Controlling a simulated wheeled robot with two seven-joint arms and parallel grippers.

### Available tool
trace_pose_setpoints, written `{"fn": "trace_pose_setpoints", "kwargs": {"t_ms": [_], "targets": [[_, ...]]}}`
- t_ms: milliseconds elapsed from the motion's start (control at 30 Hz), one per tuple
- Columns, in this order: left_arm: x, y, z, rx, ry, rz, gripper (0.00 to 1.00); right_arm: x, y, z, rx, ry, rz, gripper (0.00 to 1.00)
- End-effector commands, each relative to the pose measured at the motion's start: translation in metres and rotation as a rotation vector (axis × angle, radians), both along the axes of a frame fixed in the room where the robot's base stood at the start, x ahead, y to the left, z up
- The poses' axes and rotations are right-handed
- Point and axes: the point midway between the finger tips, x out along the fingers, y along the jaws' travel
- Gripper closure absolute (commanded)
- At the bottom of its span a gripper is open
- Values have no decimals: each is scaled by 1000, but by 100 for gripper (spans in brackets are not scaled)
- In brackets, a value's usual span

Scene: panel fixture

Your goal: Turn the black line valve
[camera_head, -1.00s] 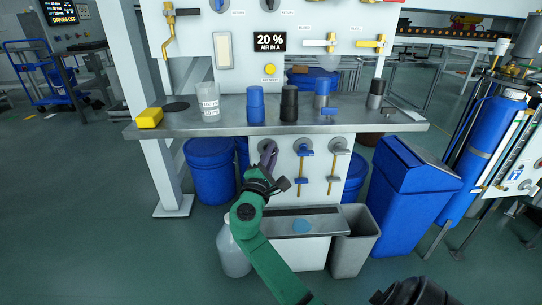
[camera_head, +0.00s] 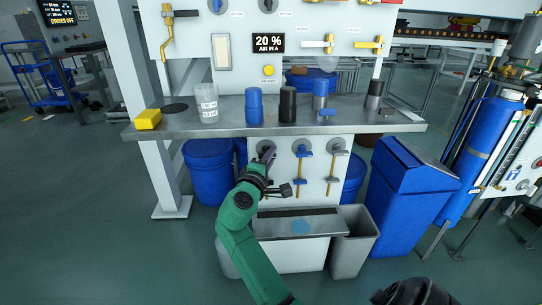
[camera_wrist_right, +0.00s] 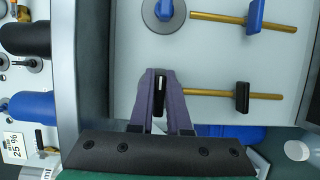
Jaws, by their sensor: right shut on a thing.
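The black line valve's upper handle (camera_wrist_right: 159,98) shows between my right gripper's purple fingers in the right wrist view. Its brass pipe runs rightward in that view to a lower black handle (camera_wrist_right: 242,97). My right gripper (camera_wrist_right: 159,90) is shut on the upper black handle. My left gripper is not in view.
A metal shelf (camera_head: 350,124) overhangs the valves, with a blue cylinder (camera_head: 254,105), a black cylinder (camera_head: 288,104) and a beaker on it. Below the valves are a metal-topped box (camera_head: 330,224) and a grey bin (camera_head: 352,242). A blue bin (camera_head: 408,200) stands at right.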

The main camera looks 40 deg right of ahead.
Motion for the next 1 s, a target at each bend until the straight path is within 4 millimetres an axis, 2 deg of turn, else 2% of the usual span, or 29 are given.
{"fn": "trace_pose_setpoints", "kwargs": {"t_ms": [300,333,400,767,867,1000], "targets": [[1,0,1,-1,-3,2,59,0,0,-3,8,1,-2,100],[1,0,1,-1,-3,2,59,0,0,-3,8,1,-2,81],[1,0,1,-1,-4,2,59,0,0,-3,7,2,-2,55],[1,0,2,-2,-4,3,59,-2,3,-1,4,1,0,55],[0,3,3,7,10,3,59,-8,15,-1,4,1,2,55],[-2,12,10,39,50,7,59,-28,48,-1,7,3,2,55]]}}
